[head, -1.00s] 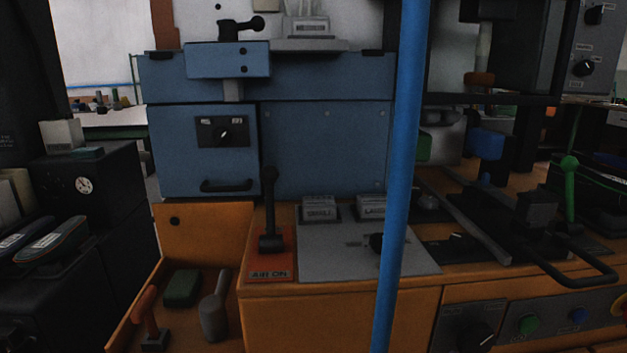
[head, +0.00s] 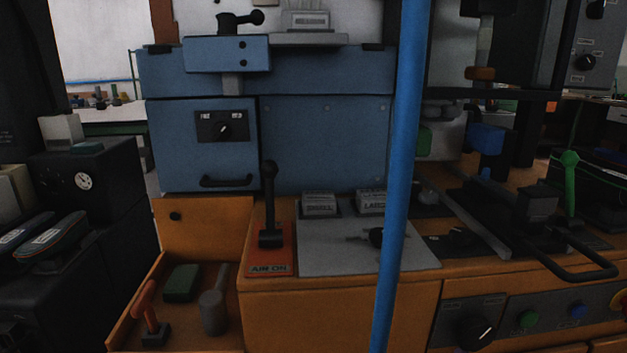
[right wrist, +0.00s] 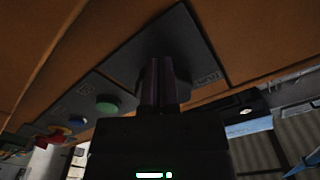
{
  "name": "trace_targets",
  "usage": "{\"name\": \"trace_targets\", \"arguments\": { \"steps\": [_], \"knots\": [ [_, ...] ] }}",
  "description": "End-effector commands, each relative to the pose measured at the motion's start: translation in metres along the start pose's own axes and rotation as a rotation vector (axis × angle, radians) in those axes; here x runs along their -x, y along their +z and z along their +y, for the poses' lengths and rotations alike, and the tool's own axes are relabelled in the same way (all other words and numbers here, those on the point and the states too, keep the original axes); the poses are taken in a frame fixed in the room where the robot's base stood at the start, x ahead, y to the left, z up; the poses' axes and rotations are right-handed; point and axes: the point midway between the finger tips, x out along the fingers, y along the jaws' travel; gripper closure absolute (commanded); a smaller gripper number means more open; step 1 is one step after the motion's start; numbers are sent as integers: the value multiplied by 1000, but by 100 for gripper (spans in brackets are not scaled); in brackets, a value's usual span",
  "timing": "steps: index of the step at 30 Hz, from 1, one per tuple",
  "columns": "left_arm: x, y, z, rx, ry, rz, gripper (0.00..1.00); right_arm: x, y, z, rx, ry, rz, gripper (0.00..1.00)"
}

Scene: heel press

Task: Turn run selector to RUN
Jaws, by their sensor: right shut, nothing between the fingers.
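A black rotary knob (head: 475,332) sits on a dark plate on the orange front panel, at the bottom right of the head view. Its pale mark points up and right; the plate's labels are too dark to read. I take it for the run selector. In the right wrist view, the dark plate (right wrist: 205,50) is close ahead, with the knob (right wrist: 182,88) largely hidden behind my fingers. My right gripper (right wrist: 160,62) is shut and empty, its tips over the knob; contact cannot be told. My left gripper is not in view.
A green button (head: 527,319) and a blue button (head: 577,311) sit right of the knob. A blue pole (head: 399,150) stands upright before the bench. A black bar handle (head: 590,274) juts out above the panel. An AIR ON lever (head: 268,200) stands left.

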Motion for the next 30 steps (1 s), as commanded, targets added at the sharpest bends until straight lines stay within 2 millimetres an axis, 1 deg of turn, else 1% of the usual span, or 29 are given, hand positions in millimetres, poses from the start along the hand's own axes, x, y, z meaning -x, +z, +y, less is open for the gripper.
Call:
{"name": "trace_targets", "arguments": {
  "steps": [6, 11, 21, 30],
  "knots": [
    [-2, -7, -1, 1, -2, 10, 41, 0, 0, 7, 0, 0, 0, 100],
    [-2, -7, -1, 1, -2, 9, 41, 0, -1, 11, 2, 0, 0, 100],
    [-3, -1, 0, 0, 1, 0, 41, 0, -4, 18, 1, -1, 2, 100],
    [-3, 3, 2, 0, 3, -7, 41, 0, -5, 18, 0, -2, 4, 100]
  ]
}}
